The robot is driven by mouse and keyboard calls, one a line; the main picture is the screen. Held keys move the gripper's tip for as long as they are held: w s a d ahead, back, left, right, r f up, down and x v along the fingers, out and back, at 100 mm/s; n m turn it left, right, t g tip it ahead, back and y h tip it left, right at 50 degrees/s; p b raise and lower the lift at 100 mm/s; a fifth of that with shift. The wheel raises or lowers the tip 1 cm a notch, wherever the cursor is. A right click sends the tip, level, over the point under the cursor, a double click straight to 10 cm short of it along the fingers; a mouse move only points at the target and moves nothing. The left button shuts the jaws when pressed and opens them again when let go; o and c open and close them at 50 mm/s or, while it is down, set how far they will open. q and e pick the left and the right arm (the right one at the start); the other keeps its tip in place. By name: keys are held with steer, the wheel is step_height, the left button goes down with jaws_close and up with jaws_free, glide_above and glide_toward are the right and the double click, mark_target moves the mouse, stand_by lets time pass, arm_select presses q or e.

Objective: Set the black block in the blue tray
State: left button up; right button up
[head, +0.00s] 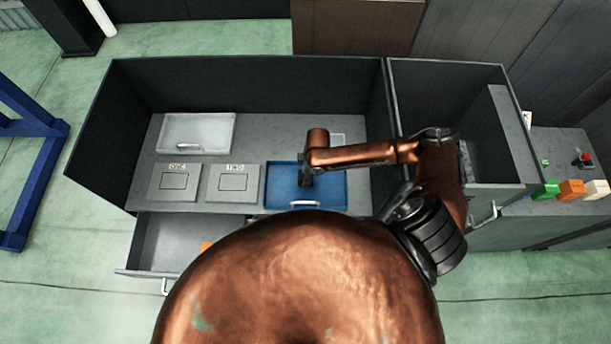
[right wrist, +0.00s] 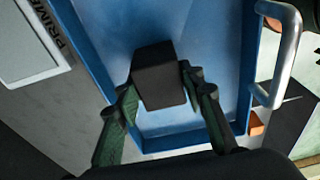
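The blue tray (head: 335,197), with a silver handle at its front, lies on the grey work surface. My right arm reaches over it from the right, and my right gripper (head: 306,180) points down into the tray area. In the right wrist view, the black block (right wrist: 160,78) sits between the two fingers of the right gripper (right wrist: 160,88), which appear to touch its sides. The blue tray floor (right wrist: 205,50) is behind and below the block. I cannot tell whether the block touches the floor. My left gripper is not in view.
A white tray (head: 222,132) and two grey plates (head: 173,183) (head: 233,183) lie left of the blue tray. An open drawer (head: 165,240) is at front left. High dark walls (head: 240,85) enclose the surface. Green (head: 545,189), orange (head: 571,189) and white (head: 597,188) blocks are at right.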

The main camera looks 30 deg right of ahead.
steer(key=o, duration=0.4)
steer(key=r, duration=0.4)
steer(key=d+r, duration=0.1)
steer(key=r, duration=0.3)
steer(key=s+r, duration=0.1)
steer(key=r, duration=0.3)
steer(key=shift+d, duration=0.25)
